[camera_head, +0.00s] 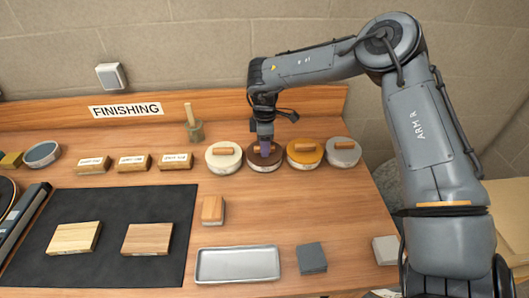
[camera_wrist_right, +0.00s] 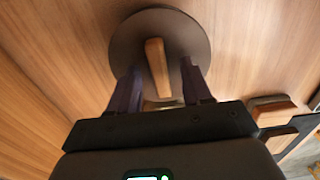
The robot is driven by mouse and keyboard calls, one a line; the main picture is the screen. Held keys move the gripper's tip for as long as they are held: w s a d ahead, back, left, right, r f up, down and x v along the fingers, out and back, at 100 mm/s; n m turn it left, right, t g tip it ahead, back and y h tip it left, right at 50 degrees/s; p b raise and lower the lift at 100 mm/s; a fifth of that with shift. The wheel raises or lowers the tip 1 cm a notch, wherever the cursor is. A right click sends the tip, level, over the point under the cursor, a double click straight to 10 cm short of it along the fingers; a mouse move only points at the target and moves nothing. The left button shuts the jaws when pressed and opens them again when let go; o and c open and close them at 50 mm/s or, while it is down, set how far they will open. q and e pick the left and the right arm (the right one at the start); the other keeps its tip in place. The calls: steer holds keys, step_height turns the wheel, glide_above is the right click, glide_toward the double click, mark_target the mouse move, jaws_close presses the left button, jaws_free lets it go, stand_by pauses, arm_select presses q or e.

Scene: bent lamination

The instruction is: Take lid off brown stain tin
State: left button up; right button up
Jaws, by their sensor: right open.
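The brown stain tin (camera_head: 264,161) stands in a row of tins at the back right of the bench. My right gripper (camera_wrist_right: 160,85) is open above the lid, one finger on each side of the handle. In the head view the right gripper (camera_head: 264,145) comes down over the brown tin and hides part of its lid. I cannot tell whether the fingers touch the lid. My left gripper is not in view.
A white-lidded tin (camera_head: 223,162) stands close on the left, with an orange-lidded tin (camera_head: 305,160) and a grey-lidded tin (camera_head: 343,158) on the right. A wooden block (camera_head: 213,209) and a metal tray (camera_head: 238,278) lie in front. Bare bench lies before the tins.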

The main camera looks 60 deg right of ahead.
jaws_close()
steer(key=shift+r, duration=0.2)
